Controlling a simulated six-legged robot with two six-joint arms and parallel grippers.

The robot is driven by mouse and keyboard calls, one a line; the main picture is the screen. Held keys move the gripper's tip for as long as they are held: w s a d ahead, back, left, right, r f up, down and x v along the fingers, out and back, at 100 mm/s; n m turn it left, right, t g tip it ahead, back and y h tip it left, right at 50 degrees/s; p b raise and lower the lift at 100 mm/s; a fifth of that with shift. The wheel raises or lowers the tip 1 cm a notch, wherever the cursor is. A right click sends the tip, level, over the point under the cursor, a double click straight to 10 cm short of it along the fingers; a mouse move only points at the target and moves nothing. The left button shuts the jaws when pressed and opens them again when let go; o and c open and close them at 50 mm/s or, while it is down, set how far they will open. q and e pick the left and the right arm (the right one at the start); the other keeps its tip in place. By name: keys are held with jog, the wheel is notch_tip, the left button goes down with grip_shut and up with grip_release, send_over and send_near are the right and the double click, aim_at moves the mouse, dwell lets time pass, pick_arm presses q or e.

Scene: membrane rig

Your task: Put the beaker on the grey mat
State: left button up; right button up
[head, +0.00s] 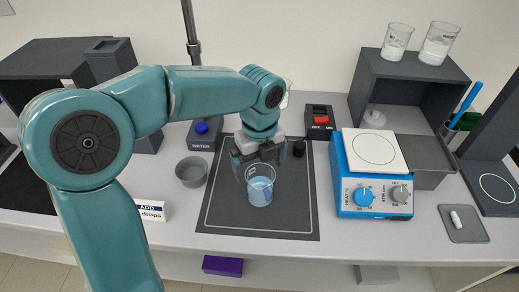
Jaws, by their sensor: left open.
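The beaker (260,191) is clear glass with pale blue liquid inside. It stands upright on the grey mat (222,222), a dark rectangle with a thin light border line, near its middle. My left gripper (256,170) is right at the beaker's rim, just behind and above it, with its dark jaws open. The jaws partly overlap the beaker's top edge in the picture, and I cannot tell whether they touch it. My right gripper is not in view.
A blue stirring hotplate (371,190) stands right of the mat. A small grey cup (191,174) is at the mat's left edge. A black knob-like piece (299,148) and a box with a red switch (320,122) are behind. Two beakers stand on the shelf (412,72).

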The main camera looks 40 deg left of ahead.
pick_arm(q)
notch_tip(320, 180, up, 6)
jog(key=shift+f, duration=0.15)
jog(key=shift+s+f, duration=0.1)
dwell(0.5)
